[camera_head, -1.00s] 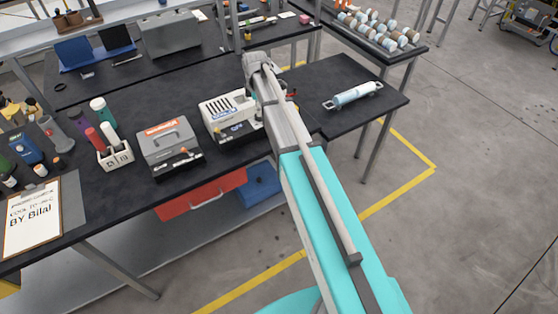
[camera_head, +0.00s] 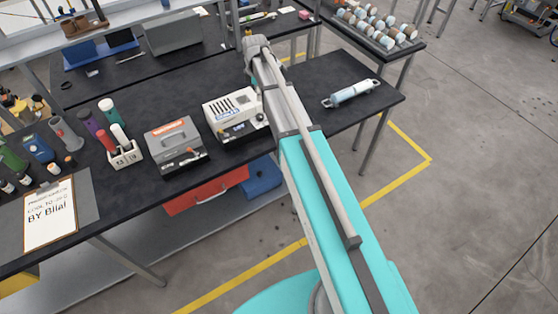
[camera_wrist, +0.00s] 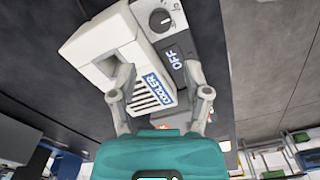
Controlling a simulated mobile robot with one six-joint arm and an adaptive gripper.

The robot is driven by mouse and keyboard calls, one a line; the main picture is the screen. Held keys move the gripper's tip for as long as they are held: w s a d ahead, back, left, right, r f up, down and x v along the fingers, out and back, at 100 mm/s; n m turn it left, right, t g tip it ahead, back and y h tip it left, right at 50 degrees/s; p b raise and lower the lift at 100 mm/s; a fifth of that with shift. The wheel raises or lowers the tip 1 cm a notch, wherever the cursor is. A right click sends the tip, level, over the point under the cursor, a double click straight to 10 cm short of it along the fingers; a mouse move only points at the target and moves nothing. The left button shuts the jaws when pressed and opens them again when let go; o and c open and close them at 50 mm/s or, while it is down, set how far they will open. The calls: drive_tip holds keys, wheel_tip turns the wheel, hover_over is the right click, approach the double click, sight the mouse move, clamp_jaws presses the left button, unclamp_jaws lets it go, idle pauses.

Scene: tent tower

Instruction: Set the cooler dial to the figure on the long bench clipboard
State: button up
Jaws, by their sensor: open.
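The cooler (camera_head: 232,107) is a white box with a dark grey side strip on the long black bench (camera_head: 110,88). In the wrist view the cooler (camera_wrist: 110,48) bears a blue COOLER label, a round black dial (camera_wrist: 160,19) and a display reading OFF (camera_wrist: 174,57). My gripper (camera_wrist: 159,72) is open, its fingers in front of the cooler's lower part in that picture, with the dial above them. I cannot tell whether they touch it. In the head view my arm hides the gripper. The clipboard (camera_head: 50,214) lies at the bench's left end; its lines read "COOL TO", a blurred figure, and "BY Bilal".
A grey case (camera_head: 174,144) and a white rack of tubes (camera_head: 122,157) stand left of the cooler. A light-blue cylinder (camera_head: 350,93) lies on the bench to its right. A red bin (camera_head: 205,190) sits below. The floor at right is open.

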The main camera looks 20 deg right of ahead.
drive_tip(key=s+f+m+b, duration=0.5)
drive_tip(key=s+m, duration=0.3)
drive_tip(key=s, duration=0.5)
drive_tip(key=s+f+m+b, duration=0.5)
drive_tip(key=s+m, duration=0.3)
drive_tip(key=s, duration=0.5)
drive_tip(key=shift+s+f+b, duration=0.15)
drive_tip(key=shift+b, duration=0.3)
drive_tip(key=shift+d, duration=0.1)
idle(2.0)
